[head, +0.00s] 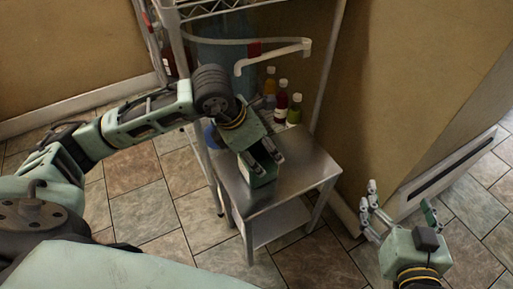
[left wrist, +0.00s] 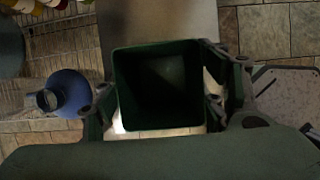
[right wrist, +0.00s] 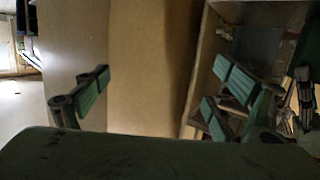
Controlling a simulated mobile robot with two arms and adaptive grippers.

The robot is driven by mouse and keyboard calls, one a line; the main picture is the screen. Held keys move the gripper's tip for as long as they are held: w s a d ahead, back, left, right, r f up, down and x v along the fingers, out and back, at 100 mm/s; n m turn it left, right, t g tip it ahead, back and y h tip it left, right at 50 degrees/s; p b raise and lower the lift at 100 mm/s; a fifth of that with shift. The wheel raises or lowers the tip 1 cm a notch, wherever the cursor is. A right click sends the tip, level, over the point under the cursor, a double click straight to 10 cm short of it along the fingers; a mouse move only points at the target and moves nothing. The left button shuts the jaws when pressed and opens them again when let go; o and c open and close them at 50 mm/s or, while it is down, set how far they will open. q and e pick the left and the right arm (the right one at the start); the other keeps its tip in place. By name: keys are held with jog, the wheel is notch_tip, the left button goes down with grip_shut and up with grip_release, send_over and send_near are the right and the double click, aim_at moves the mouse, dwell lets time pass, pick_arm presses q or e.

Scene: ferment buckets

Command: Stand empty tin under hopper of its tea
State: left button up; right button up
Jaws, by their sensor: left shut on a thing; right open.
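My left gripper (head: 264,156) is shut on a green, square, open-topped tin (head: 262,178). In the left wrist view I look down into the tin (left wrist: 158,88), and its dark inside looks empty. The fingers sit on both sides of it. The tin is at the small steel table (head: 300,172); I cannot tell whether it touches the top. My right gripper (head: 402,208) is open and empty at the lower right, away from the table. It also shows in the right wrist view (right wrist: 155,95). I cannot clearly make out a tea hopper.
Several coloured bottles (head: 281,103) stand behind the table. A white bent pipe (head: 275,52) with a red part hangs above, by a wire rack (head: 205,8). A blue round vessel (left wrist: 68,93) is beside the tin. The right part of the tabletop is clear.

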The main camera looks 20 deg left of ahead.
pick_arm(q)
jog(key=shift+f, duration=0.1)
dwell(0.3)
jog(key=o, duration=1.6)
